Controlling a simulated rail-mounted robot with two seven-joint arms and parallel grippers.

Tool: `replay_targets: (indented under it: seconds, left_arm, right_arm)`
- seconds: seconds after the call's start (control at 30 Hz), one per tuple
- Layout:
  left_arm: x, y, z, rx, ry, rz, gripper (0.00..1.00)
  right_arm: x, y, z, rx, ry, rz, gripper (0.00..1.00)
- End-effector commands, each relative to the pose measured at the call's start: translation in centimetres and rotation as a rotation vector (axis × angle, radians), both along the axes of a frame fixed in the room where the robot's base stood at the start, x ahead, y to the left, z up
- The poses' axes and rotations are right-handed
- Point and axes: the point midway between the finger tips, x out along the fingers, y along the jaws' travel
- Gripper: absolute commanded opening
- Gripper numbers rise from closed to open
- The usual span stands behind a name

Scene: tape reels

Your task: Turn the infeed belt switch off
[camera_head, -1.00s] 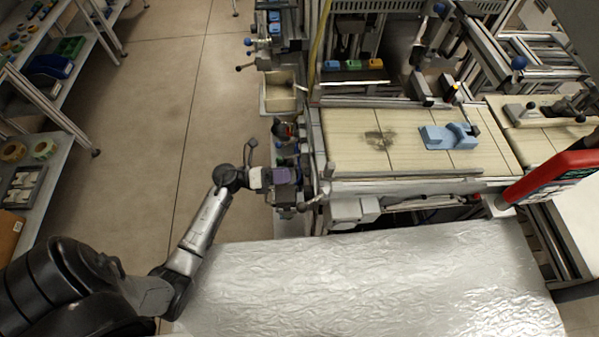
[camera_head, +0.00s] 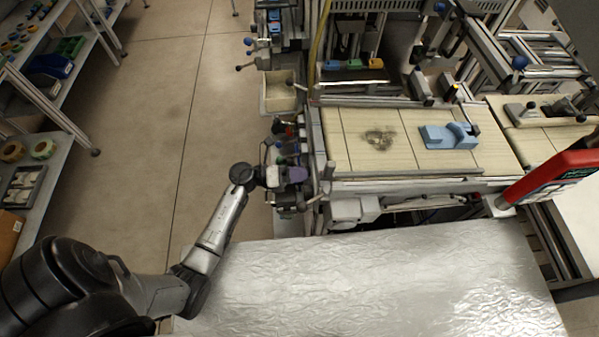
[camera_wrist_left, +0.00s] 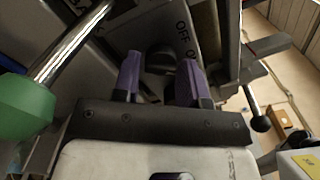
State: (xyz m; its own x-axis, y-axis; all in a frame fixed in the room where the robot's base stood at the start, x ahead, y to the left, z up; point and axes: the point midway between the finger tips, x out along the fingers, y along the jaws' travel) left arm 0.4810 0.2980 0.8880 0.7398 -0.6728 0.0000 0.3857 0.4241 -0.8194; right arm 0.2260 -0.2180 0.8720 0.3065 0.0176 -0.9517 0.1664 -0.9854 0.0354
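The infeed belt switch is a dark rotary knob (camera_wrist_left: 160,60) on a grey panel, with OFF and ON lettering just to its right in the left wrist view. My left gripper (camera_wrist_left: 158,85) has its two purple fingers apart, one on either side of the knob; I cannot tell whether they touch it. In the head view my left gripper (camera_head: 298,174) is at the control panel on the left end of the infeed belt (camera_head: 360,160), and the knob is hidden there. My right gripper is not in view.
A green knob (camera_wrist_left: 22,105) and a metal rod (camera_wrist_left: 70,45) are close left of my fingers. A black ball-ended lever (camera_wrist_left: 258,118) is to the right. A blue part (camera_head: 447,136) sits on the belt. A foil-covered table (camera_head: 370,280) lies in front; the floor at left is clear.

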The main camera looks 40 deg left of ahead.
Motion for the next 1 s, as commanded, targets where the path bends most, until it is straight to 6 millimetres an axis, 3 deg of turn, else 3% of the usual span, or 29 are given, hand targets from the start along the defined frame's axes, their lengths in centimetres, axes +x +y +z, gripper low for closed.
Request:
replay_targets:
  seconds: [0.3,0.57,1.0]
  left_arm:
    - [0.0,0.0,0.0,0.0,0.0,0.0,0.09]
    - [0.0,0.0,0.2,-0.026,0.026,0.0,0.09]
    - [-0.1,0.1,0.5,-0.272,0.256,0.0,0.09]
  right_arm:
    - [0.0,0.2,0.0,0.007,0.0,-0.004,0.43]
    - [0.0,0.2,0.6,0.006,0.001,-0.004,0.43]
    - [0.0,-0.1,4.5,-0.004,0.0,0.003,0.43]
